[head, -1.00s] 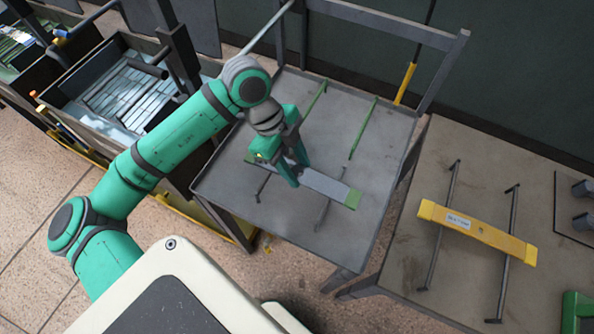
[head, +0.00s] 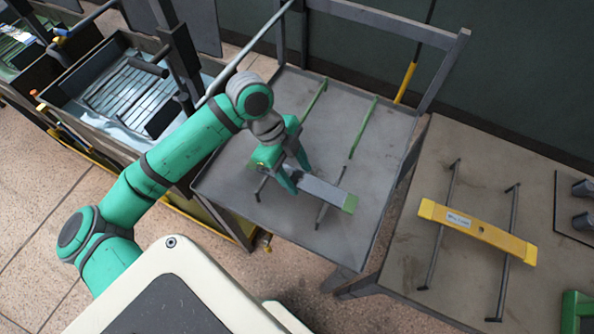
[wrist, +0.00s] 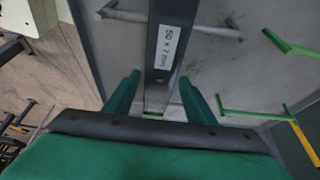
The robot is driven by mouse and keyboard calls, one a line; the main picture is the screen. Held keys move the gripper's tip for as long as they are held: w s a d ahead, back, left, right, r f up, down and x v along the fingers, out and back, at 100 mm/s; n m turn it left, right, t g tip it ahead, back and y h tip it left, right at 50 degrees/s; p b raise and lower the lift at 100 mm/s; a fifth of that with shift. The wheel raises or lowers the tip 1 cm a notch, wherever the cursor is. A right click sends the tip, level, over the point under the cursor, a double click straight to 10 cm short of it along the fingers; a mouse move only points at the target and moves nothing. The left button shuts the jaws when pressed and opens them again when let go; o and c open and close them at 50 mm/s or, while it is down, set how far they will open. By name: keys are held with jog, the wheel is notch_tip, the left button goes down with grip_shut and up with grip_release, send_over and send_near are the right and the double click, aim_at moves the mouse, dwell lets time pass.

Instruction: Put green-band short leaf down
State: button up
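The green-band short leaf (head: 322,190) is a flat grey bar with a green end, lying across two grey rods on the grey table in the head view. In the wrist view the leaf (wrist: 165,50) runs straight away from me and carries a white size label. My gripper (head: 301,181) is over the leaf's left part, one finger on each side. In the wrist view the fingers of my gripper (wrist: 160,92) stand apart from the leaf, with gaps on both sides. The leaf's other end is mostly hidden by my gripper.
Two green rods (head: 363,127) stand behind the leaf on the grey table (head: 240,195). A yellow leaf (head: 477,233) lies across two rods on the right table (head: 400,270). A metal bin (head: 75,95) stands left. The grey table's right part is clear.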

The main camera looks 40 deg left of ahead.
jog(key=shift+o, duration=0.2)
jog(key=shift+r, duration=0.1)
jog(key=shift+r, duration=0.2)
jog(key=v, duration=1.2)
jog(key=shift+r, duration=0.25)
jog(key=shift+w, duration=0.1)
